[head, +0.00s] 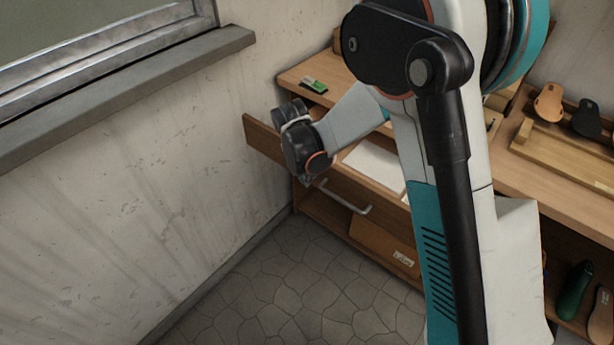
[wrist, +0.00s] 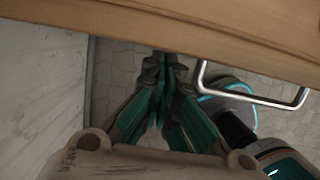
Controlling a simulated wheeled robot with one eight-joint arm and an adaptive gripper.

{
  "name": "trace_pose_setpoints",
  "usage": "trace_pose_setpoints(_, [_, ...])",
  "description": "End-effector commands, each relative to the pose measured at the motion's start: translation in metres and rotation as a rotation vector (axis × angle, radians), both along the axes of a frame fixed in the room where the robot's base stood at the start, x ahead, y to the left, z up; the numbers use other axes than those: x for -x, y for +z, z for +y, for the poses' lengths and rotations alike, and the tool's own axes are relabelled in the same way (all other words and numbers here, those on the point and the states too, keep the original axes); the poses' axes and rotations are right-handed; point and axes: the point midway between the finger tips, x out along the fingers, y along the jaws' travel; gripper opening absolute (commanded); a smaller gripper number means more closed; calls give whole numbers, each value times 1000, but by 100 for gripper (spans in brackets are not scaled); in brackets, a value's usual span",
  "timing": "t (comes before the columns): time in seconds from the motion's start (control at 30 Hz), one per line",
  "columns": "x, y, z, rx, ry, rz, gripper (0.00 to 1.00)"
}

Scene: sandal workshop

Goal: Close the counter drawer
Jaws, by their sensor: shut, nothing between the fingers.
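The counter drawer (head: 262,139) stands pulled out from the wooden counter, its inside partly visible with a pale flat sheet (head: 375,166) in it. Its metal bar handle (head: 346,199) is on the front panel. In the wrist view the drawer front (wrist: 200,35) crosses the top, and the handle (wrist: 256,97) is to the right of my fingers. My gripper (wrist: 163,62) is shut and empty, its tips close to the wood's lower edge; I cannot tell whether they touch. In the head view my wrist is in front of the drawer's left part and the fingertips are hidden.
The wall (head: 130,200) is close on the left, with a window sill (head: 130,95). A green item (head: 314,85) lies on the counter top (head: 300,74). A labelled box (head: 383,238) sits on the shelf below the drawer. The stone floor (head: 290,285) in front is clear.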

Motion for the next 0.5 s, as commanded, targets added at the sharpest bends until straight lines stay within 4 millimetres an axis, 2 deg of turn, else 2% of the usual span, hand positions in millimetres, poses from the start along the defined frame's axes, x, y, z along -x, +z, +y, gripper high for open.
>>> trace_pose_setpoints(0.27, [-11, 0, -9, 0, -1, 0, 0])
trace_pose_setpoints(0.5, [-49, 0, -39, -1, -4, -1, 0])
